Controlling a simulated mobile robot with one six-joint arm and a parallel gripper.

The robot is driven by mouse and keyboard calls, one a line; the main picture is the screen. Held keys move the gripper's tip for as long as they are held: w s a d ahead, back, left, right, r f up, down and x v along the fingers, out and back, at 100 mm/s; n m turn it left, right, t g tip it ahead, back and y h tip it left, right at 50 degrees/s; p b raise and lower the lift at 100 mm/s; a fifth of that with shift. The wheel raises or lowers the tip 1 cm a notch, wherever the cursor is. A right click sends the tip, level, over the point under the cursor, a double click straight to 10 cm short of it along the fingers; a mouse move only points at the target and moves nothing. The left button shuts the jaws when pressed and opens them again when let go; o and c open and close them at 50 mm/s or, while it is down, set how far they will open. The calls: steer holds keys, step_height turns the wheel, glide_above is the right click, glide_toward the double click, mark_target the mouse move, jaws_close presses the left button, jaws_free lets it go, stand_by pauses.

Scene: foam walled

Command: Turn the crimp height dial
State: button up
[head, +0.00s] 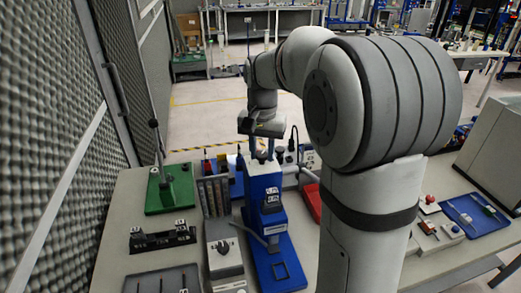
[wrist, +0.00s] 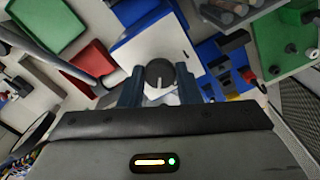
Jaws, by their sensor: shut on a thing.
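The crimp height dial (wrist: 159,73) is a round dark grey knob with a pale pointer line. It sits on top of the blue crimp press (head: 267,205), whose white and blue head (wrist: 152,43) shows in the wrist view. My gripper (head: 261,148) reaches down onto the top of the press. In the wrist view my gripper (wrist: 160,80) has its two dark blue fingers on either side of the dial, shut on it. In the head view the dial is small and mostly hidden between the fingers.
A green fixture (head: 170,193) with an upright lever stands left of the press. A black block (head: 160,237) and a grey box with a knob (head: 223,250) stand nearer. A red tray (head: 313,200) lies to the right. A foam wall borders the left.

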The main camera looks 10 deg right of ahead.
mark_target(262, 154)
steer(key=n, duration=0.3)
steer(key=shift+n, duration=0.4)
steer(key=shift+r+n, duration=0.1)
steer(key=shift+n, duration=1.7)
steer(key=o, duration=1)
step_height(262, 154, up, 8)
steer(key=shift+f, duration=0.15)
